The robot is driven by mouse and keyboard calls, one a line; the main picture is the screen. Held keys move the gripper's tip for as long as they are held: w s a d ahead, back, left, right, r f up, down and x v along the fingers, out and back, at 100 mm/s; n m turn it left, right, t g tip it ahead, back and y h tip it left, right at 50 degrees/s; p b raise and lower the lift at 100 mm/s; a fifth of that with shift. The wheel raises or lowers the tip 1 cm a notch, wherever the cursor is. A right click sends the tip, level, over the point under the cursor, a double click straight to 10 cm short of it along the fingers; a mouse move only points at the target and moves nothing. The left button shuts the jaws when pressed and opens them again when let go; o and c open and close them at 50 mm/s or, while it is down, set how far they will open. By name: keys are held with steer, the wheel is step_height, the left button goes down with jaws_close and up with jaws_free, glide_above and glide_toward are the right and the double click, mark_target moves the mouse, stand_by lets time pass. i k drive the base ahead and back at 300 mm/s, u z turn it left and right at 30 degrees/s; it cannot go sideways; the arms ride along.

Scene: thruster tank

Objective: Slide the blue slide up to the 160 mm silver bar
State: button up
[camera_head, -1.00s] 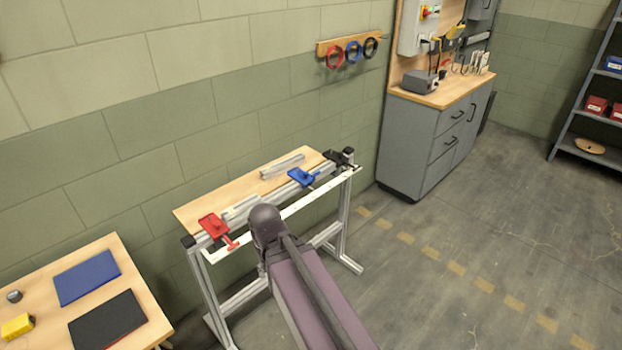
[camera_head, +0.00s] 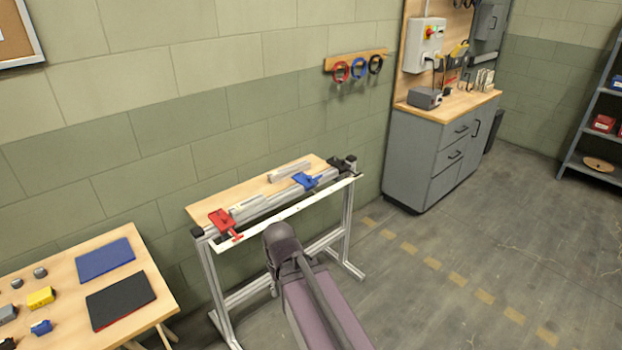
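The blue slide (camera_head: 306,181) sits on the rail along the front of the narrow bench, toward its right end. A red slide (camera_head: 223,221) sits on the same rail near the left end. One silver bar (camera_head: 247,206) lies by the rail just right of the red slide. Another silver bar (camera_head: 289,171) lies on the wooden top behind and left of the blue slide. I cannot read which bar is 160 mm. My arm reaches up toward the front of the bench; its gripper is not visible, hidden or out of sight behind my arm.
The bench's white front strip (camera_head: 290,217) runs below the rail. A wooden table (camera_head: 150,318) with blue and black mats stands at the lower left. A grey cabinet (camera_head: 420,160) stands right of the bench. The floor (camera_head: 420,310) to the right is clear.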

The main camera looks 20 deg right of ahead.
mark_target(307, 181)
steer(key=z, duration=0.35)
steer(key=i, duration=1.1)
steer(key=u, duration=0.25)
